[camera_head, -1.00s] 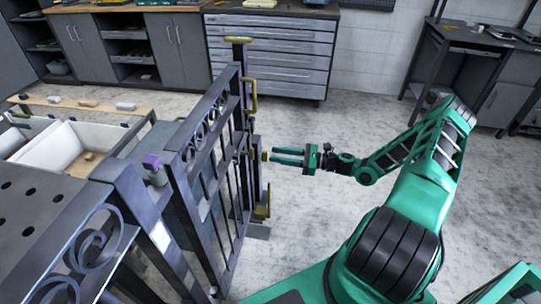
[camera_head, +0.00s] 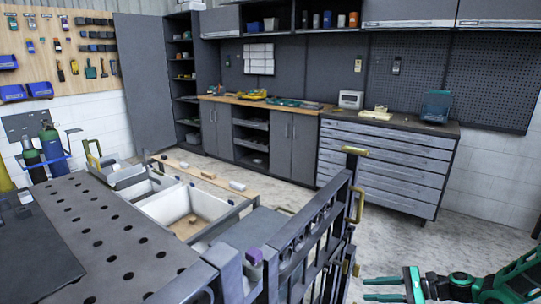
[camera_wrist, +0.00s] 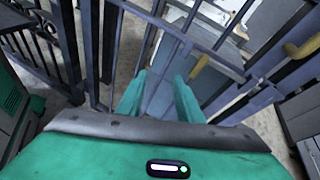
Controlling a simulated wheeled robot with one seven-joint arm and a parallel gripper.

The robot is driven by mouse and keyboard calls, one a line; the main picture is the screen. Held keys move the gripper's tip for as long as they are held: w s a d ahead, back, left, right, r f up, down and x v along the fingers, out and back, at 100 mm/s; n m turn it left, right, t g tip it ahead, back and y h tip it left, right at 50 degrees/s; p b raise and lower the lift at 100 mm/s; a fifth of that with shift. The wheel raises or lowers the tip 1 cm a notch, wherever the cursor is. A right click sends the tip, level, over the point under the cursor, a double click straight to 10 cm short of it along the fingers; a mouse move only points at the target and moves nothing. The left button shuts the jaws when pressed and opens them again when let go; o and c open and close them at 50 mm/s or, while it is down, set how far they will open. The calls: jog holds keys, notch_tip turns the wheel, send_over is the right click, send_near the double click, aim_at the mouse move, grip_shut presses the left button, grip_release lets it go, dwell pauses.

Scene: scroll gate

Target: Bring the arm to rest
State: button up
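My gripper (camera_head: 369,289) is at the lower right of the head view, with my green arm running off the right edge. Its two green fingers are apart with nothing between them. In the wrist view my gripper (camera_wrist: 158,82) is also open and empty, pointing toward dark metal bars. The dark scroll gate (camera_head: 327,235) stands just left of my gripper in the head view, apart from it. A brass handle (camera_head: 357,205) is on its edge. A brass handle also shows in the wrist view (camera_wrist: 300,47). Most of my arm is out of view.
A perforated metal table (camera_head: 85,230) fills the lower left. Beside it is a white sink-like bin (camera_head: 180,205). A purple cap (camera_head: 254,256) tops a post by the gate. A drawer cabinet (camera_head: 380,165) stands behind. Open floor lies between the gate and cabinet.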

jog(key=s+d+r+n+g+h, duration=0.2)
jog(key=s+r+n+h, duration=0.4)
jog(key=s+r, duration=0.7)
jog(key=s+d+r+n+g+h, duration=0.3)
jog(key=s+r+n+h, duration=0.3)
jog(key=s+r, duration=0.8)
jog(key=s+d+n, duration=0.1)
jog(key=s, duration=0.4)
jog(key=shift+s+d+r+h, duration=0.3)
jog(key=shift+s+d+h, duration=0.05)
jog(key=shift+h, duration=0.05)
jog(key=shift+w+f, duration=0.25)
jog(key=shift+w, duration=0.35)
